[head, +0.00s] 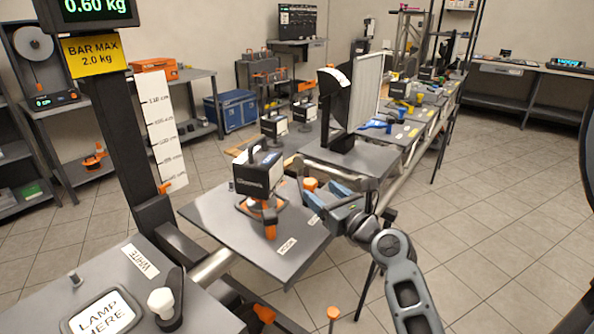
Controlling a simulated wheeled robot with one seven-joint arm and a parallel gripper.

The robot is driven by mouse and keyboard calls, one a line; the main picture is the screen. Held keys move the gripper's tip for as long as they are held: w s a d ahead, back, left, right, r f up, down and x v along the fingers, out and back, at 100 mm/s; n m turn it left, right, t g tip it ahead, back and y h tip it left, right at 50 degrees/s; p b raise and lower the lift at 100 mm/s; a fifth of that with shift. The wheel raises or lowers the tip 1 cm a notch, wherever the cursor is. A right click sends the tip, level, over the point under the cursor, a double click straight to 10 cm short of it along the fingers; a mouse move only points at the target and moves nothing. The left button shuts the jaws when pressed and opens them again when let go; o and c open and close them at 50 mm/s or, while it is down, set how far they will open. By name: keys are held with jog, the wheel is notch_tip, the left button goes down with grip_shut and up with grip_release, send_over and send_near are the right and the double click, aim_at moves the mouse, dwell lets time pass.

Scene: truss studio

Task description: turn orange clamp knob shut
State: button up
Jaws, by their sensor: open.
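My gripper (319,191) is open, with blue fingers. It reaches in from the lower right over a grey table plate labelled MODEL (240,236). A small orange knob (310,183) shows at the fingertips; I cannot tell whether the fingers touch it or whether it lies between them. A dark box-shaped lamp (259,174) with a handle and a white label stands on the plate, left of my gripper. An orange clamp part (269,220) shows below the lamp.
A scale post (121,130) reading 0.60 kg stands at left. A grey table (210,316) with a LAMP HERE pad (103,314) is at front left. A dark disc on an upright panel (336,98) stands behind my gripper. The tiled floor at right is clear.

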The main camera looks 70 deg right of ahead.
aim_at(306, 184)
jog(key=shift+x, duration=0.8)
jog(key=p+x, duration=0.1)
jog(key=x, duration=0.5)
jog(key=shift+w+d+r, duration=0.1)
jog(key=shift+w+d, duration=0.15)
grip_shut()
